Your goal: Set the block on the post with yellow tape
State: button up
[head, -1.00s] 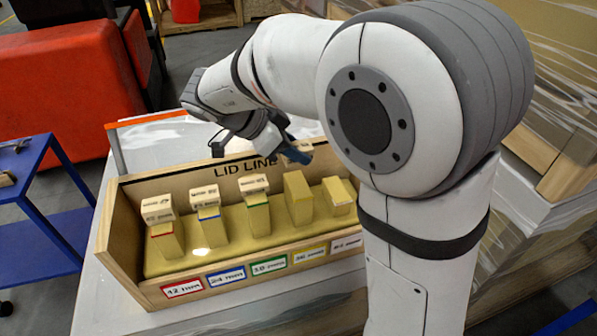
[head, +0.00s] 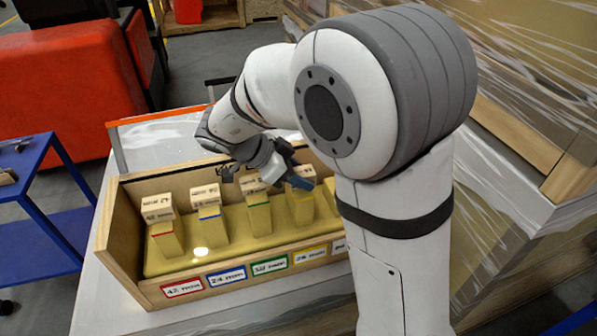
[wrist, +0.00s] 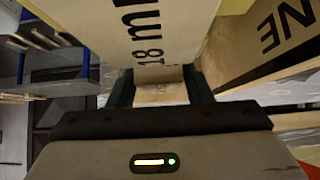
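A pale wooden block (head: 300,177) is held in my gripper (head: 283,168) above the fourth post from the left (head: 300,208), the one behind the yellow-framed label. In the wrist view the block (wrist: 150,30) reads "18 m…" and sits between the two fingers of my gripper (wrist: 158,88). The block appears at or just over the post top; I cannot tell whether they touch. The yellow tape itself is not clearly visible.
The wooden tray (head: 220,277) holds a row of posts. Blocks sit on the red-taped (head: 158,206), blue-taped (head: 206,200) and green-taped (head: 256,188) posts, the last close beside my gripper. My arm hides the tray's right end. A blue cart (head: 50,215) stands left.

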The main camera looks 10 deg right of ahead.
jog(key=shift+o, duration=1.1)
jog(key=shift+r, duration=0.1)
jog(key=v, duration=1.2)
jog(key=shift+r+p, duration=0.1)
jog(key=shift+p, duration=0.3)
jog(key=w+d+r+n+t+y, duration=0.6)
jog(key=w+r+n+t+y, duration=0.15)
jog(key=w+r+t, duration=0.45)
jog(key=s+d+f+n+g, duration=0.2)
jog(key=s+f, duration=0.4)
jog(key=s, duration=0.3)
jog(key=s+d+f+n+g+y, duration=0.1)
jog(key=s+d+f+n+g, duration=0.2)
jog(key=s, duration=0.6)
jog(key=s+d+f+n+g, duration=0.3)
jog(key=s+d+f+g, duration=0.3)
jog(key=s+f, duration=0.3)
jog(key=shift+d+f, duration=0.2)
jog(key=shift+d, duration=0.2)
